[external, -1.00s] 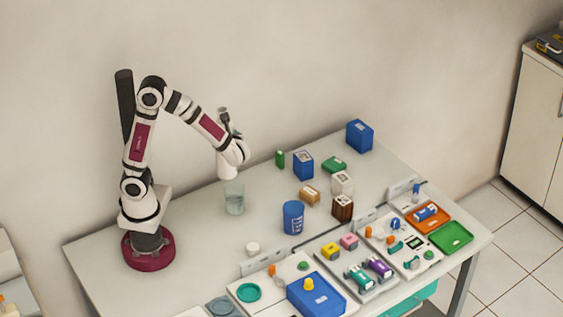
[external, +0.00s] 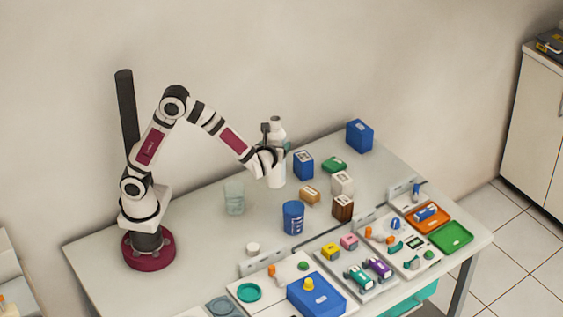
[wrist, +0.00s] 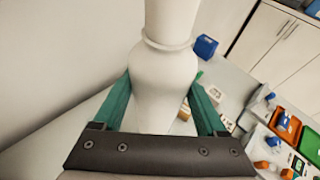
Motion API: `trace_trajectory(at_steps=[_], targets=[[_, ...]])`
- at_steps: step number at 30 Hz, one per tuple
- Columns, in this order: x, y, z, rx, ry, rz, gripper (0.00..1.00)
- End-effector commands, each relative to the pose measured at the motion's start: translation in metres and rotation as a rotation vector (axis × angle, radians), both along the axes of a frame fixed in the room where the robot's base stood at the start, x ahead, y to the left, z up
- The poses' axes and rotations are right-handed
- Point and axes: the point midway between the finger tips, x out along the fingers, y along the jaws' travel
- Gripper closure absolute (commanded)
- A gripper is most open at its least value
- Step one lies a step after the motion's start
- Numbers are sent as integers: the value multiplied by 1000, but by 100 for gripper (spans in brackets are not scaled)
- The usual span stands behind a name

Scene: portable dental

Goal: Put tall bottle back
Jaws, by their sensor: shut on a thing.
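The tall white bottle (external: 277,178) is upright at the back of the table, with its neck above my gripper. My gripper (external: 272,156) is shut on the bottle around its body, from the left side. In the wrist view the bottle (wrist: 163,85) fills the middle, between the two teal fingers of my gripper (wrist: 160,92). The bottle's base is low near the tabletop; I cannot tell whether it touches.
A blue box (external: 303,166) stands just right of the bottle. A clear glass (external: 234,198) stands to the left, and a blue cup (external: 293,218) is in front. Small boxes (external: 342,183) and trays (external: 450,237) lie to the right. The left tabletop is mostly free.

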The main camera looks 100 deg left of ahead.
Motion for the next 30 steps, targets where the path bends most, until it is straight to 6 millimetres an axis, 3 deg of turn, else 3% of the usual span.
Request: trace_trajectory(at_steps=[6, 11, 17, 24, 30], targets=[[0, 0, -25, 0, 2, 1, 96], [-3, 7, -34, 0, 1, 4, 96], [-14, 41, -56, -1, 2, 7, 96], [-31, 93, -89, -2, 3, 6, 96], [-35, 112, -107, -2, 1, 3, 96]])
